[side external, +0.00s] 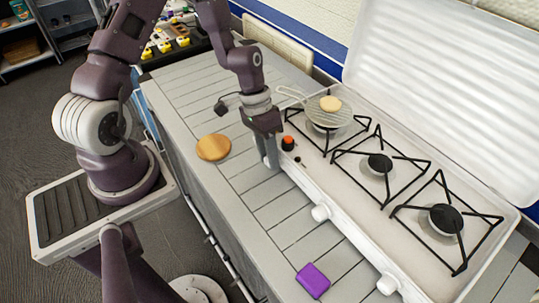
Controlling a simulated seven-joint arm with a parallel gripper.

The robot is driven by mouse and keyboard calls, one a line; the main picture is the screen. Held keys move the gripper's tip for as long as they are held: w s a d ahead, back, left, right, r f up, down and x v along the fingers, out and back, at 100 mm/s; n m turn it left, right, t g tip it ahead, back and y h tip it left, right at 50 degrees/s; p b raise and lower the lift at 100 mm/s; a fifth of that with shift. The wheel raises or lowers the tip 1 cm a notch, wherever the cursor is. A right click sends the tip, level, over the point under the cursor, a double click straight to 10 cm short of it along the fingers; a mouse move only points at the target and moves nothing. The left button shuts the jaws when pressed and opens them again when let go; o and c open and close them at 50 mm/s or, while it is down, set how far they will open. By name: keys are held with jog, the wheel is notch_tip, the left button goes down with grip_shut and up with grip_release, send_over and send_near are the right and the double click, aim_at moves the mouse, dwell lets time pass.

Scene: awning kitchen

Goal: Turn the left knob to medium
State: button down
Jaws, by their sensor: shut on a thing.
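The white stove has a row of knobs along its front edge. My gripper (269,160) points down at the left end of that front edge, with its fingers shut on the left knob. The fingers hide the knob, so its turn angle cannot be seen. The middle knob (320,213) and the right knob (388,284) are white and stand clear of my gripper.
A pan with a mesh-like surface (343,116) sits on the left burner, holding a round yellowish item (330,103). A round wooden board (213,148) and purple block (313,281) lie on the slatted counter (235,188). An orange-topped black piece (288,143) is beside my gripper.

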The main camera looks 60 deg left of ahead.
jog(key=shift+a+f+h, duration=0.1)
jog(key=shift+a+h, duration=0.1)
jog(key=shift+h, duration=1.4)
jog(key=c, duration=1.1)
grip_release()
jog(key=v, duration=0.7)
jog(key=shift+a, duration=0.15)
